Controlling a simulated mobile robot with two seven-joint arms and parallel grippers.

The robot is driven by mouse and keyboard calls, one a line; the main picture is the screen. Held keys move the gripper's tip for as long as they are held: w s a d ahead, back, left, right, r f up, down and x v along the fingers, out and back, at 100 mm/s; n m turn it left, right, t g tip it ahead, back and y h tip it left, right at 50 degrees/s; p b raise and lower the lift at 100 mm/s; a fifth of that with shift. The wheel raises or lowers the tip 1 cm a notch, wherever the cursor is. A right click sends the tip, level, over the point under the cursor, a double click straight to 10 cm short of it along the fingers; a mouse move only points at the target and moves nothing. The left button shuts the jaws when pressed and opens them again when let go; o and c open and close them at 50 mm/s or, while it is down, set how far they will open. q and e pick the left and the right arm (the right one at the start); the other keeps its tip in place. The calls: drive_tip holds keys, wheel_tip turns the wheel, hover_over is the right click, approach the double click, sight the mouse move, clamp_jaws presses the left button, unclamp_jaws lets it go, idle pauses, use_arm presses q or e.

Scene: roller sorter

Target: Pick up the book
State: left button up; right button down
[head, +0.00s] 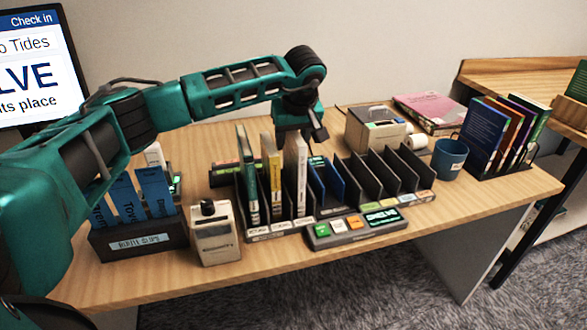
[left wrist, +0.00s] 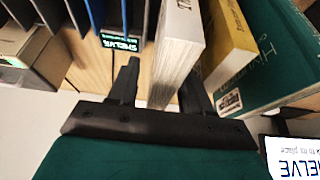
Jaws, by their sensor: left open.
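Upright books stand in the left slots of a dark sorter rack: a green book (head: 249,175), a yellow book (head: 271,168) and a white book (head: 297,180). The task does not say which book. My left gripper (head: 304,137) is over the rack at the top of the white book. In the left wrist view, the left gripper (left wrist: 161,72) is open; the white book (left wrist: 178,48) shows between its fingers, with the yellow book (left wrist: 230,45) and green book (left wrist: 280,50) to the right. I cannot tell whether the fingers touch the white book. My right gripper is not in view.
A button panel (head: 357,227) lies before the rack. A beige device (head: 215,235) and a box of blue slips (head: 138,238) stand left. A blue mug (head: 450,159), a printer-like machine (head: 377,130) and a holder of books (head: 484,133) are right. Rack slots right of centre look empty.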

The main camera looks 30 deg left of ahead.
use_arm(q)
drive_tip(key=shift+f, duration=0.25)
idle(0.5)
drive_tip(key=shift+c, duration=0.2)
clamp_jaws()
idle(0.4)
